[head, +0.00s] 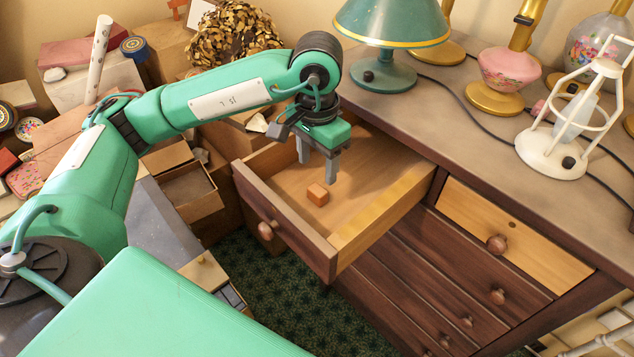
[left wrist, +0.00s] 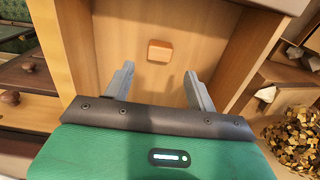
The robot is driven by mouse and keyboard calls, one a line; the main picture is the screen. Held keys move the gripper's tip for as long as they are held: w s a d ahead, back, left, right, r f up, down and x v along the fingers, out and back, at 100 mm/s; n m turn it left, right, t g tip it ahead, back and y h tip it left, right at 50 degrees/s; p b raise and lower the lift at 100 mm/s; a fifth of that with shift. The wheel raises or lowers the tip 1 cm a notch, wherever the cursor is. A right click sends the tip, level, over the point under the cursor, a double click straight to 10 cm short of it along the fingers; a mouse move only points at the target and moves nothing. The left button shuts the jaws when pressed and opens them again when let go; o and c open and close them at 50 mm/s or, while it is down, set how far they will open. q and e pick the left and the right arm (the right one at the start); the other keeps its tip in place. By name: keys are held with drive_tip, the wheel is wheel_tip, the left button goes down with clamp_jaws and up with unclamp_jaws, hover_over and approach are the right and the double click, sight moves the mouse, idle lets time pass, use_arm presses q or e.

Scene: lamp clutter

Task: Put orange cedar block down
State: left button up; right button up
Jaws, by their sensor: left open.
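The orange cedar block (head: 318,194) lies on the floor of the open drawer (head: 383,215), towards its front. In the left wrist view the block (left wrist: 159,51) rests on the bare drawer bottom, beyond the fingertips and between their lines. My left gripper (head: 317,172) is open and empty above the drawer, with its fingers pointing down. It also shows in the left wrist view (left wrist: 157,82), its fingers spread and apart from the block. My right gripper is not in view.
The dresser top (head: 440,125) holds a green lamp (head: 385,75), a pink lamp base (head: 500,75) and a white lamp frame (head: 560,135), with dark cords between. Boxes and clutter fill the left. The drawer walls rise around the block.

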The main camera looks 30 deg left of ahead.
use_arm(q)
drive_tip(key=shift+r+b, duration=0.45)
drive_tip(key=shift+r, duration=2.05)
